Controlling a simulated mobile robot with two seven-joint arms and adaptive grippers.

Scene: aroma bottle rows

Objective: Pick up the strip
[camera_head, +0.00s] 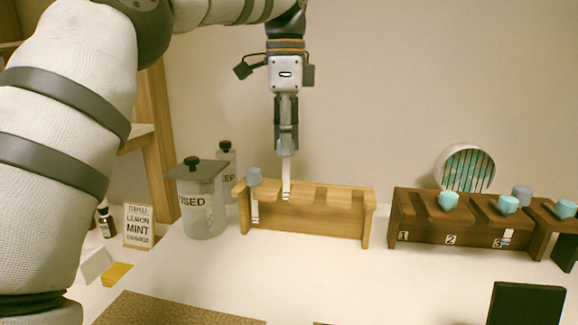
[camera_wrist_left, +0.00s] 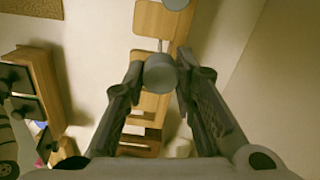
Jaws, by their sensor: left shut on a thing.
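My left gripper (camera_head: 286,152) points straight down over the light wooden rack (camera_head: 310,222), shut on a strip (camera_head: 286,182). The white strip hangs below the fingertips, its lower end at the height of the rack's top; I cannot tell whether it touches the wood. In the left wrist view a round grey cap (camera_wrist_left: 160,72) sits between the fingertips (camera_wrist_left: 160,78). Another strip (camera_head: 255,212) with a grey cap (camera_head: 254,176) stands in the rack's left slot. My right gripper is not in view.
A dark wooden rack (camera_head: 470,243) at the right holds teal caps and is numbered. A jar marked USED (camera_head: 202,205) stands left of the light rack, a second jar (camera_head: 227,170) behind it. A dark panel (camera_head: 525,303) is at the front right. The table between is clear.

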